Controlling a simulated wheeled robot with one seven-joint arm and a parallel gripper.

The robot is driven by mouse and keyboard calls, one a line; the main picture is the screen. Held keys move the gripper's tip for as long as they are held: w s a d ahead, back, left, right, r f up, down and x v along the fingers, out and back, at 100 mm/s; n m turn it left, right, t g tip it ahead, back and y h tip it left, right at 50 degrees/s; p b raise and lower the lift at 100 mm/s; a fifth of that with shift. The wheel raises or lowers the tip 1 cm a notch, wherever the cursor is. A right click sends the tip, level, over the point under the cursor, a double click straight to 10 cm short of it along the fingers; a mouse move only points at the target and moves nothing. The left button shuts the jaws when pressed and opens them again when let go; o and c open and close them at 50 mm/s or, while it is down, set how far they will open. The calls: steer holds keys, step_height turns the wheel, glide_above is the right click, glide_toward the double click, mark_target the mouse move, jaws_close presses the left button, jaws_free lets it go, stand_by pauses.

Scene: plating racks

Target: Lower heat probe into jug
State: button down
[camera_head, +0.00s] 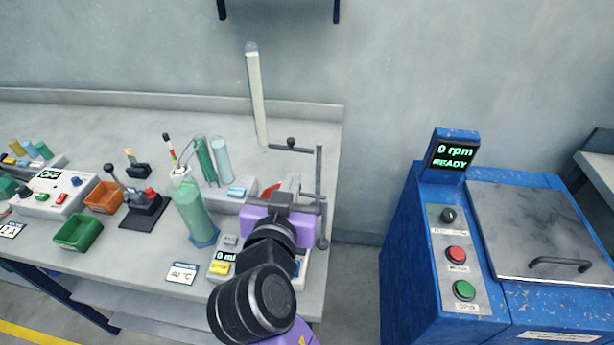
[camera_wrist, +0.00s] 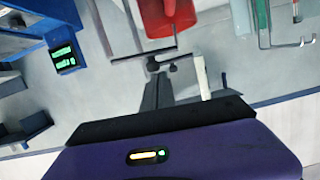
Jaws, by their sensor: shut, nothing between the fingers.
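A long white rod, seemingly the heat probe (camera_head: 257,95), stands upright above the bench by the dark arm of a clamp stand (camera_head: 319,190). In the wrist view the white probe (camera_wrist: 201,75) shows right of the clamp's black knob (camera_wrist: 153,65). A red vessel, seemingly the jug (camera_wrist: 168,15), is at the top of the wrist view. In the head view only a bit of red shows behind my gripper. My gripper (camera_head: 288,186) is shut and empty over the stirrer base. In the wrist view its fingertips (camera_wrist: 158,76) are close to the knob; contact is unclear.
The stirrer base (camera_head: 222,265) with a lit display is partly hidden by my arm. A green cylinder (camera_head: 195,212), a tube rack (camera_head: 228,192) and a temperature card (camera_head: 182,272) are to the left. A blue machine (camera_head: 400,240) stands right, past a floor gap.

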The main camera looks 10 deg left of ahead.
steer(key=shift+a+f+n, duration=0.2)
steer(key=shift+f+n, duration=0.05)
steer(key=shift+n, duration=0.15)
steer(key=shift+r, duration=0.1)
stand_by(0.3)
